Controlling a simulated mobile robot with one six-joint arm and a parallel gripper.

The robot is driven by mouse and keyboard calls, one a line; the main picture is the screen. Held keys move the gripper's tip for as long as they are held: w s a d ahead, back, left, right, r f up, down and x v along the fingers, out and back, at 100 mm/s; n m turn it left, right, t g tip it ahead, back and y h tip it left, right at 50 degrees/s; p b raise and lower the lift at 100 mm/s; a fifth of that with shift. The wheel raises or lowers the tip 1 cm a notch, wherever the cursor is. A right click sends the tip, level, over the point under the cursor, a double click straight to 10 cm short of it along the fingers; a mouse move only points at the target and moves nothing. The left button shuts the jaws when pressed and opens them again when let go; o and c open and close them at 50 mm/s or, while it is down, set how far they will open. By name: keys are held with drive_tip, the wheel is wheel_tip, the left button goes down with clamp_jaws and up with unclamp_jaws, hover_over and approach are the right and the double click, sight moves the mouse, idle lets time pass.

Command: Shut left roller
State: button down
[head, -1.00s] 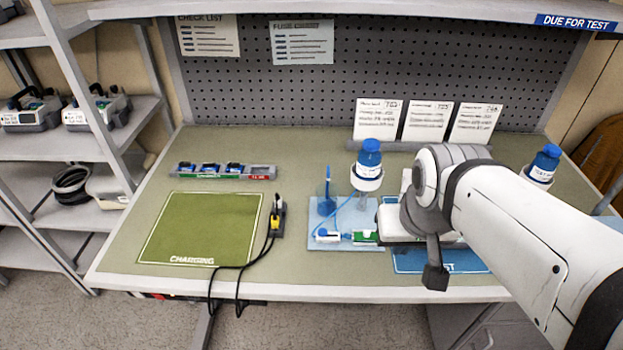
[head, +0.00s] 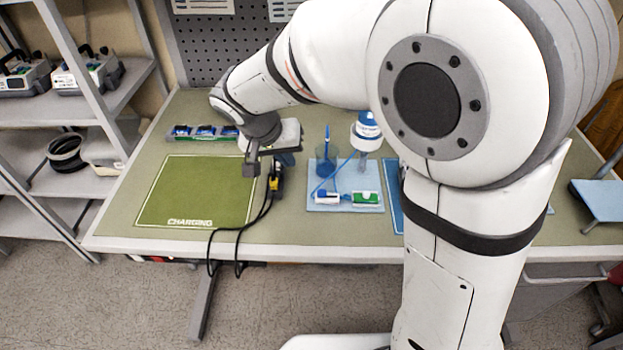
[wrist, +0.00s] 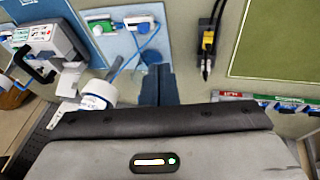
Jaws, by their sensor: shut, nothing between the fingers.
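A small white-and-blue clamp (head: 327,197), which looks like the left roller, lies at the front left of a light blue tray (head: 346,208). Its roller position is too small to tell. A blue tube runs from it towards the white-and-blue bottle (head: 366,132). A green-and-white piece (head: 366,198) lies to its right. In the wrist view the clamp (wrist: 141,24) and green piece (wrist: 100,27) show at the top. My gripper (head: 287,159) is shut and empty, above the table left of the tray, apart from the clamp. Its dark blue fingers (wrist: 158,86) show in the wrist view.
A blue cup (head: 327,160) stands at the tray's back left. A yellow-and-black plug (head: 275,182) with cables is near my gripper. The green charging mat (head: 195,190) is bare. My arm hides the right table; a pump (wrist: 45,45) stands there in the wrist view.

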drive_tip(key=shift+d+f, duration=0.1)
drive_tip(key=p, duration=0.1)
approach(322, 194)
wheel_tip(322, 194, down, 2)
drive_tip(key=w+a, duration=0.2)
drive_tip(key=w, duration=0.1)
drive_tip(key=d+f, duration=0.1)
drive_tip(key=d+f+p, duration=0.1)
drive_tip(key=f, duration=0.1)
drive_tip(key=shift+s, duration=0.1)
drive_tip(key=shift+d+f, duration=0.35)
drive_tip(key=shift+d, duration=0.05)
